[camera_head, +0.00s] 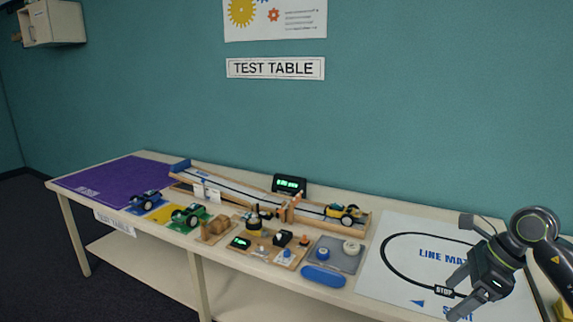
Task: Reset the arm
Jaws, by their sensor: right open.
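My right arm comes in from the right edge, and my right gripper (456,296) hangs over the line map sheet (400,228) at the right end of the table. Its two fingers are apart and nothing is between them. The gripper points down and to the left and covers part of the map's printed track and lettering. I cannot tell how high it is above the sheet. My left gripper is not in view.
The long test table (150,156) stands against a teal wall. It carries a purple mat (115,178), a wooden ramp track (240,187), a yellow car (342,212), a blue car (146,199), a green car (189,214), a lit display (289,184) and a grey tray (347,262).

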